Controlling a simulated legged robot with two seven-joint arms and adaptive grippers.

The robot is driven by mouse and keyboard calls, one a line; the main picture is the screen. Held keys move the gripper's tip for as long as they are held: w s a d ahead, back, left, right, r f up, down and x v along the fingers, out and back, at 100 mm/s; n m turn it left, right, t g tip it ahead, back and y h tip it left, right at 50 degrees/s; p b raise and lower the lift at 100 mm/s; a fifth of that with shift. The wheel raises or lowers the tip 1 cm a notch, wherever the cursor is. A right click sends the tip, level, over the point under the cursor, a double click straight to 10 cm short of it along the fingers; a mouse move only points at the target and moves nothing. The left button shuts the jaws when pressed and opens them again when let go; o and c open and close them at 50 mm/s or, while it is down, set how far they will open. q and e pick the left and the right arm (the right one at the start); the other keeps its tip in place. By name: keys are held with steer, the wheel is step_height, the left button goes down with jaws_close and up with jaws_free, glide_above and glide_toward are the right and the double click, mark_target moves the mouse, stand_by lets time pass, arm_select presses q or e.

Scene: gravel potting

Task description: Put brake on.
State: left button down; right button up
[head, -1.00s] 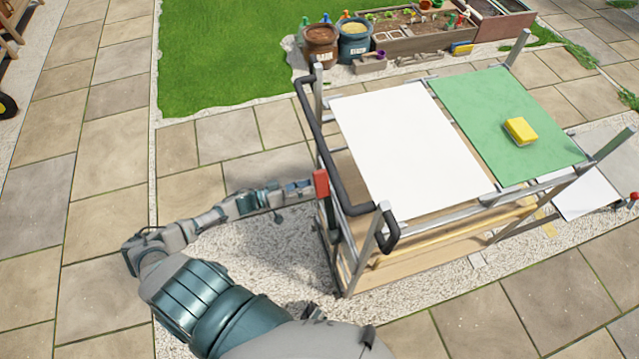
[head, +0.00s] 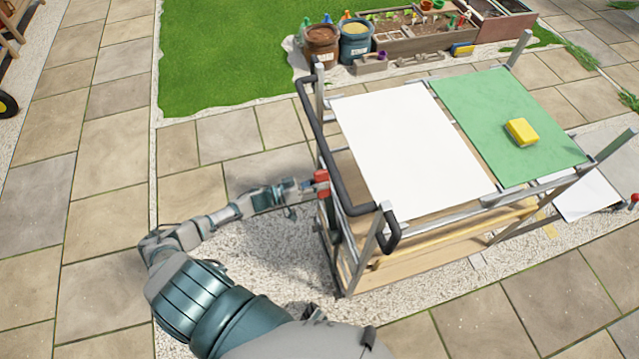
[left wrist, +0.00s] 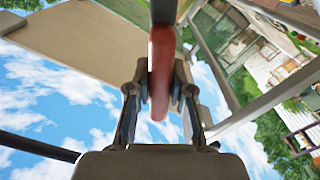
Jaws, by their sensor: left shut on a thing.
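The red brake handle (head: 321,183) is on the left end of a metal-framed cart, below its black push bar (head: 331,150). My left gripper (head: 309,186) is at the handle. In the left wrist view, the red handle (left wrist: 161,75) stands between the two fingers of my left gripper (left wrist: 160,95), and they are shut on it. The handle's upper end meets a grey metal bar. My right gripper is not in view.
The cart carries a white panel (head: 405,150) and a green panel (head: 500,125) with a yellow sponge (head: 522,131) on it. Buckets (head: 355,42) and a planter box (head: 410,32) stand behind.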

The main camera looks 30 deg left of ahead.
arm_select(q)
steer(key=s+d+r+m+p, duration=0.1)
steer(key=s+d+r+p, duration=0.1)
steer(key=p, duration=0.1)
steer(key=shift+m, duration=0.3)
steer(key=s+d+f+m+p, duration=0.2)
steer(key=s+d+m+p, duration=0.4)
steer(key=s+d+m, duration=0.4)
steer(key=s+d, duration=0.2)
steer(key=d, duration=0.3)
steer(key=shift+s+f, duration=0.15)
steer(key=shift+s, duration=0.25)
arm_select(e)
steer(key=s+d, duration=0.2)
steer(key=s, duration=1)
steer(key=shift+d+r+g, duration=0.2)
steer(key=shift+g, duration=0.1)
arm_select(q)
steer(key=shift+m, duration=0.3)
